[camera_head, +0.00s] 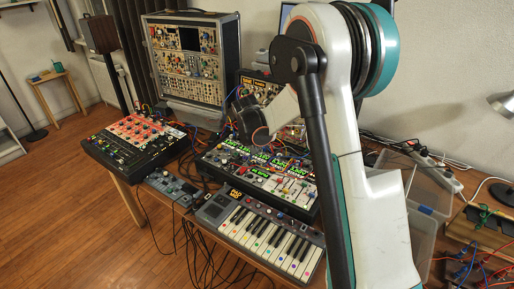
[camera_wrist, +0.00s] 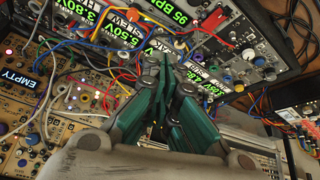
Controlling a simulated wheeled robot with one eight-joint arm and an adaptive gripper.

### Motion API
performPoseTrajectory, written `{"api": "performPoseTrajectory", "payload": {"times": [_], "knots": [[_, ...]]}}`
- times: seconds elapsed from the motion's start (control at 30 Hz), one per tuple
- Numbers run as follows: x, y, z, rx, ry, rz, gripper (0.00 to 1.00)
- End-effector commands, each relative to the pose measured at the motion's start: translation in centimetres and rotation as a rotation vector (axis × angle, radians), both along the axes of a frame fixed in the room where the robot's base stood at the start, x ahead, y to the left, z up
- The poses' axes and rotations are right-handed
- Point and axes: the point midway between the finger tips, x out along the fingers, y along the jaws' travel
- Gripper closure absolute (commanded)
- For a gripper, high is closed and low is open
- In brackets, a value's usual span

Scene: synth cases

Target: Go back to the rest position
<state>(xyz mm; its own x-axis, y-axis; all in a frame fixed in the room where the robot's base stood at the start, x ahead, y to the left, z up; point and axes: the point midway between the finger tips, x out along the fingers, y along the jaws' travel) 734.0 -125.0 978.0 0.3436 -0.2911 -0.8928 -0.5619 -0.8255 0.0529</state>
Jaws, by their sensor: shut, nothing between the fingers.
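My gripper shows in the wrist view (camera_wrist: 168,85), with its teal and grey fingers drawn together and nothing between them. It is over the modular synth panels (camera_wrist: 125,45), which carry knobs, patch cables and lit labels. I cannot tell whether the fingertips touch a cable or panel. In the head view my white and teal arm fills the right of centre and bends down to the left over the table. The gripper itself is hidden or too unclear to make out there.
A keyboard (camera_head: 262,235) lies at the table's front. A red-topped drum machine (camera_head: 135,142) stands left, a tall synth case (camera_head: 190,62) behind. Clear plastic bins (camera_head: 428,200) and a lamp (camera_head: 503,104) are at right. Loose cables hang off the table. The wooden floor (camera_head: 50,200) at left is free.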

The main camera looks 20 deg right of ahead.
Motion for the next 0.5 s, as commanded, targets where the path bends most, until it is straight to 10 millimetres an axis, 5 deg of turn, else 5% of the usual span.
{"api": "performPoseTrajectory", "payload": {"times": [0.33,0.5], "knots": [[-0.1,0.0,0.1,0.0,0.0,0.001,1.0],[-1.4,0.8,2.4,0.004,-0.006,0.031,1.0]]}}
